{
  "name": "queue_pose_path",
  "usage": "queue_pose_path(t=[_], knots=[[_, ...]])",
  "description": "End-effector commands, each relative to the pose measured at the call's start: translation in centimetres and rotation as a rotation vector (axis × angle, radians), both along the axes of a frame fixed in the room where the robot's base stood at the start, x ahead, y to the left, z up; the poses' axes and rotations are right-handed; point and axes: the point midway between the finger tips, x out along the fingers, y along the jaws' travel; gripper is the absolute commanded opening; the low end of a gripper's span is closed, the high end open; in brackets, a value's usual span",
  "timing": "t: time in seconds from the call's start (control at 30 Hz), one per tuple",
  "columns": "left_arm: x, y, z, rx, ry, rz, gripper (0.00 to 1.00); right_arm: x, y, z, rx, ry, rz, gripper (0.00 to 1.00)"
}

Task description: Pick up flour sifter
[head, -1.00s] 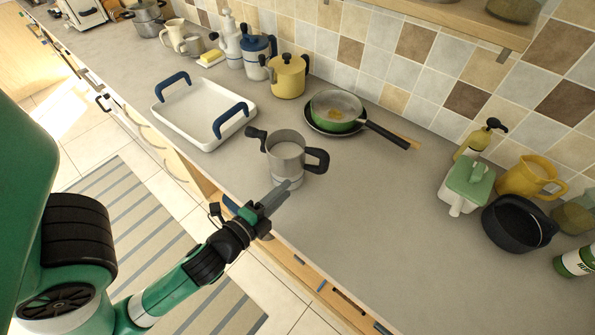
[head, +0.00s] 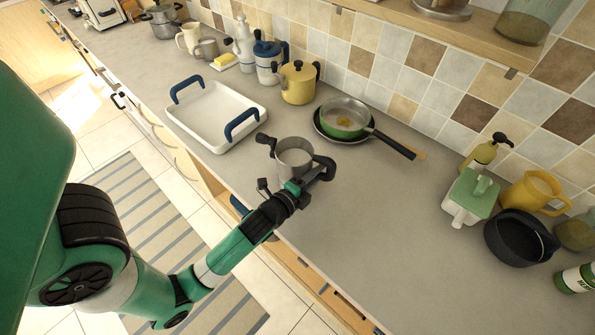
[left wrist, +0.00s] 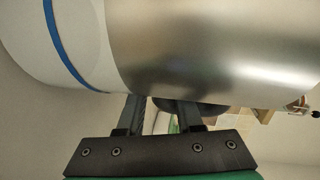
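The flour sifter (head: 293,157) is a metal cup with a black side handle (head: 325,167) and a dark crank knob on its left. It stands upright on the counter. My left gripper (head: 303,185) is at the front right of the sifter, close beside its body and the handle. In the left wrist view the sifter's shiny body (left wrist: 215,45) fills the top, with a white, blue-lined part at left. The two gripper fingers (left wrist: 160,112) are apart, their tips hidden behind the body. A dark part, likely the handle, shows beyond the right finger. My right gripper is not in view.
A white baking dish (head: 193,129) with blue handles is left of the sifter. A pan (head: 347,134) and yellow kettle (head: 298,88) stand behind. A green-lidded container (head: 468,197), black pot (head: 518,243) and yellow jug (head: 530,192) are at right. The counter's right middle is clear.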

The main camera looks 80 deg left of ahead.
Motion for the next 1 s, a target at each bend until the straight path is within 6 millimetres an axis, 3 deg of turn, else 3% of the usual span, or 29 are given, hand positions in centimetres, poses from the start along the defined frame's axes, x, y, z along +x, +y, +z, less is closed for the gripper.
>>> queue_pose_path(t=[0.13,0.3,0.33,1.0], knots=[[-0.04,-0.03,-0.02,0.0,0.0,0.0,0.33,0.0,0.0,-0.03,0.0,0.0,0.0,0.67],[-0.05,-0.04,-0.01,0.0,0.0,0.0,0.02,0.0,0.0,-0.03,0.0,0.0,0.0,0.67],[-0.06,-0.04,-0.01,0.0,0.0,0.0,0.0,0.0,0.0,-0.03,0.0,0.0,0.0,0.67],[-0.07,-0.05,0.0,0.0,0.0,0.0,0.0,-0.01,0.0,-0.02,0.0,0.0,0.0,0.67]])
